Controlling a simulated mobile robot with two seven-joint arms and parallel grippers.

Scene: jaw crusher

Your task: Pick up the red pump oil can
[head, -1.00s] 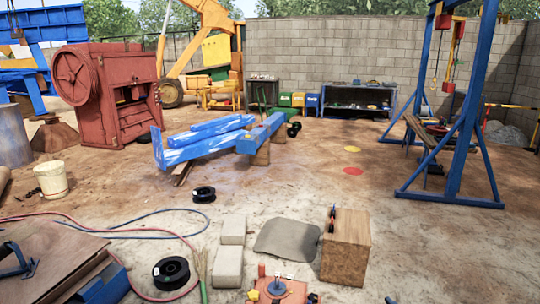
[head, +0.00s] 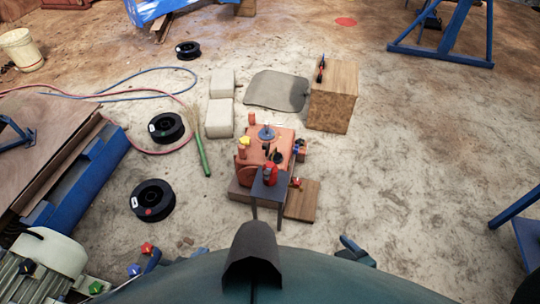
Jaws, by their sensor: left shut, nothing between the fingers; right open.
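The red pump oil can (head: 270,174) stands upright on a small dark stand (head: 266,190) in the lower middle of the head view, in front of an orange-red machine part. Nothing holds it. Only small dark blue parts of my grippers show past my body at the bottom edge. My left gripper (head: 153,262) is to the left of the stand, shut and empty. My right gripper (head: 354,250) is to the right of it, open and empty. Both are well apart from the can, and most of each is hidden.
The orange-red machine (head: 281,141) is just behind the stand, with a wooden board (head: 303,202) beside it. A wooden crate (head: 333,98), pale blocks (head: 220,118) and black spools (head: 152,200) lie around. A grey motor (head: 45,258) is at lower left. Ground at right is mostly clear.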

